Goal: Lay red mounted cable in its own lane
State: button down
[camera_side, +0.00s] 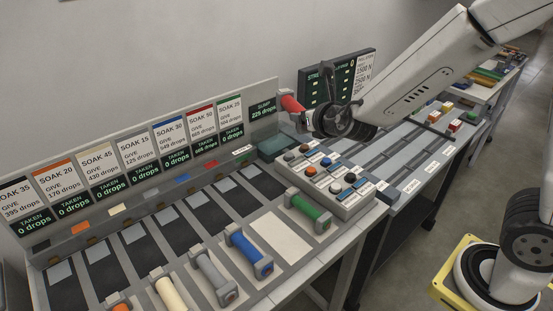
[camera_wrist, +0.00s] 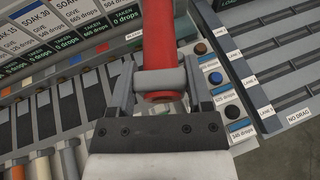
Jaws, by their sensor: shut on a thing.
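My gripper (camera_side: 305,120) is shut on the red mounted cable (camera_side: 291,104), held in the air in front of the sign wall's right end. In the wrist view the red cable (camera_wrist: 158,40) runs up from between the jaws (camera_wrist: 160,85), its near end at a grey cross-piece. Its far end is out of frame. Lanes (camera_wrist: 275,75) with small white labels lie to the right in the wrist view. In the side view, grey lanes (camera_side: 405,160) lie on the bench beyond the button box.
A button box (camera_side: 325,180) with several coloured buttons stands below my gripper. Orange, cream, grey, blue (camera_side: 248,250) and green (camera_side: 308,212) cables sit along the front bench; a pale pad (camera_side: 273,237) between blue and green is bare. Small coloured blocks (camera_side: 450,115) stand on the far lanes.

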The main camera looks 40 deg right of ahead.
jog(key=shift+s+a+f, duration=0.1)
jog(key=shift+a+f, duration=0.2)
jog(key=shift+f, duration=0.05)
jog(key=s+a+f+n+y, duration=0.3)
jog(key=s+a+f+y, duration=0.1)
jog(key=a+f, duration=0.5)
jog(key=shift+s+f+t, duration=0.3)
jog(key=shift+s+t, duration=0.1)
jog(key=shift+s, duration=0.45)
jog(key=w+f, duration=0.2)
jog(key=w, duration=0.2)
jog(key=w+a+f, duration=0.1)
jog(key=w+f, duration=0.2)
jog(key=w, duration=0.1)
jog(key=w+a+f, duration=0.1)
jog(key=w+f, duration=0.2)
jog(key=w, duration=0.1)
jog(key=shift+w+a+f, duration=0.1)
jog(key=shift+w+f, duration=0.25)
jog(key=shift+w, duration=0.05)
